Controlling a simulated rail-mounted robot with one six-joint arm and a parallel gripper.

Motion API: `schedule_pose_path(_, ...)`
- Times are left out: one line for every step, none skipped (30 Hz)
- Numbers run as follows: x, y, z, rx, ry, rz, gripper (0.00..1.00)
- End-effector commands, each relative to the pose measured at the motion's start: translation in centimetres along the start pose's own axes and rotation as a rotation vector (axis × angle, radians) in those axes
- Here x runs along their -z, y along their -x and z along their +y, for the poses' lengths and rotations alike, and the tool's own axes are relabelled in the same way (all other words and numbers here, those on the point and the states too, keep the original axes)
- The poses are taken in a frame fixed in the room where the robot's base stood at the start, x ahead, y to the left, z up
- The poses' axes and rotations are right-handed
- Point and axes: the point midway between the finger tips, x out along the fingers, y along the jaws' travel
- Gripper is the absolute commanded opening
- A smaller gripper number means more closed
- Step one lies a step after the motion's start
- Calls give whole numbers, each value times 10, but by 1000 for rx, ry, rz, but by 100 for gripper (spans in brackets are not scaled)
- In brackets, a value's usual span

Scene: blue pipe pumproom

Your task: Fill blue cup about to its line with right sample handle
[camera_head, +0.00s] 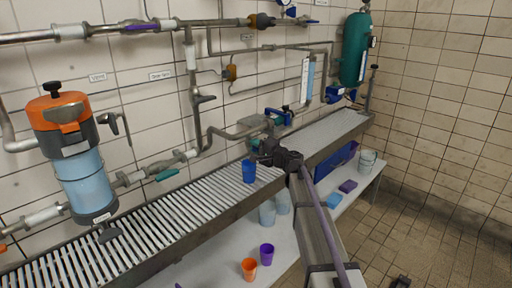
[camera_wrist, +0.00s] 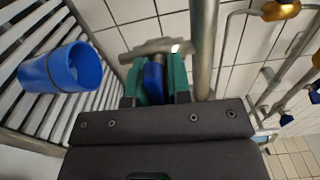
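The blue cup (camera_head: 249,172) stands upright on the slatted grate below the wall pipes. My gripper (camera_head: 262,152) is just above and right of the cup in the head view. In the wrist view the teal fingers of my gripper (camera_wrist: 155,82) lie on both sides of a blue handle (camera_wrist: 154,80) and appear closed on it. A metal pipe fitting (camera_wrist: 150,50) is just beyond the handle. In the head view my gripper hides the handle.
The slatted grate (camera_head: 130,243) runs along the tiled wall. An orange-topped sample vessel (camera_head: 70,150) hangs at the left. A purple cup (camera_head: 266,254) and an orange cup (camera_head: 249,268) stand on the lower shelf. A vertical pipe (camera_wrist: 204,45) is close right of my fingers.

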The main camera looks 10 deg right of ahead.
Motion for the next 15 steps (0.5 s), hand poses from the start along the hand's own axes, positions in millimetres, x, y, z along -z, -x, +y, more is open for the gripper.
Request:
schedule_pose_path(0,0,0,0,1,0,23)
schedule_pose_path(0,0,0,0,1,0,26)
schedule_pose_path(0,0,0,0,1,0,30)
schedule_pose_path(0,0,0,0,1,0,33)
schedule_pose_path(0,0,0,0,1,0,36)
schedule_pose_path(0,0,0,0,2,0,37)
schedule_pose_path(0,0,0,0,2,0,37)
schedule_pose_path(0,0,0,0,2,0,37)
schedule_pose_path(0,0,0,0,2,0,37)
schedule_pose_path(0,0,0,0,2,0,37)
schedule_pose_path(0,0,0,0,2,0,37)
schedule_pose_path(0,1,0,0,2,0,37)
schedule_pose_path(0,2,0,0,2,0,37)
schedule_pose_path(0,5,0,0,2,0,37)
schedule_pose_path(0,10,0,0,2,1,37)
